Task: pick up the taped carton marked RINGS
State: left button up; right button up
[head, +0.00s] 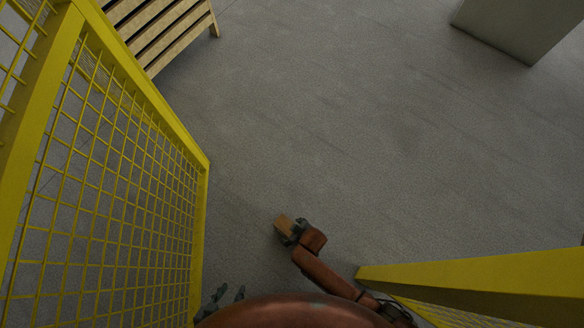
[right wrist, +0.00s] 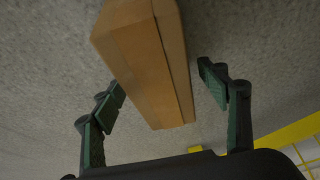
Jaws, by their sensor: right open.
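A brown taped carton (head: 283,224) shows at the end of my right arm in the head view, over the grey floor. It fills the upper middle of the right wrist view (right wrist: 145,60), with a seam running along its length. No RINGS lettering can be read. My right gripper (right wrist: 162,85) is open, its green-padded fingers on either side of the carton's near end with a gap at each side. It also shows in the head view (head: 290,230), partly covering the carton. My left gripper (head: 228,294) is open and empty at the bottom edge, partly hidden by my body.
A yellow mesh fence (head: 130,190) stands along the left. Another yellow fence piece (head: 470,272) is at the lower right, close to my right arm. A slatted wooden pallet (head: 165,30) lies at the upper left and a grey block (head: 515,30) at the upper right. The middle floor is clear.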

jog(key=shift+f, duration=0.2)
dwell(0.3)
jog(key=c, duration=1.7)
jog(key=shift+c, duration=0.8)
jog(key=shift+r, duration=0.2)
